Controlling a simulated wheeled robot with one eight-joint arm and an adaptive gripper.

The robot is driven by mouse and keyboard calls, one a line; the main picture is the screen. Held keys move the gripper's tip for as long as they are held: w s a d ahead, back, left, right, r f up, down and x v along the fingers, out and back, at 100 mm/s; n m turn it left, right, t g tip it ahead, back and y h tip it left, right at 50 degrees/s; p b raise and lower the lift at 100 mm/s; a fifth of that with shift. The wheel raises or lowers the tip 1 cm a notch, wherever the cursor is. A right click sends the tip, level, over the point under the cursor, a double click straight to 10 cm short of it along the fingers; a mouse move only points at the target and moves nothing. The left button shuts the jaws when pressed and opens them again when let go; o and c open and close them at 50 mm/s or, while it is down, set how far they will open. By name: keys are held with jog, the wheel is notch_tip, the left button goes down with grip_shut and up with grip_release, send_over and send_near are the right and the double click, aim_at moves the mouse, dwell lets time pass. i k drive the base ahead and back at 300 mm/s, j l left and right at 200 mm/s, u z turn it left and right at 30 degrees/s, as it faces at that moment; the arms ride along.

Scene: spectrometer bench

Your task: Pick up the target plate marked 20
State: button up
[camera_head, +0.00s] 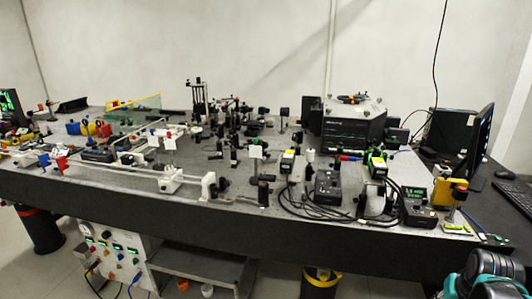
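Several small white plates stand upright on posts on the dark optical bench (225,215). One white plate (256,151) is near the middle, and two more white plates (154,141) (169,143) stand close together to its left. Any numbers on them are too small to read, so I cannot tell which one is marked 20. A teal and dark part of my arm shows at the bottom right corner, in front of the bench. My gripper's fingers are not visible.
Optical mounts, rails and black cables crowd the bench top. A large black instrument (352,130) stands at the back right, with a monitor (480,138) and keyboard (513,197) at the far right. Below are a control box (118,255), a shelf (200,262) and a yellow-rimmed bin (320,283).

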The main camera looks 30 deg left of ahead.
aim_at(255, 151)
jog(key=u, duration=1.45)
jog(key=i+j+z, duration=0.1)
jog(key=j, duration=0.2)
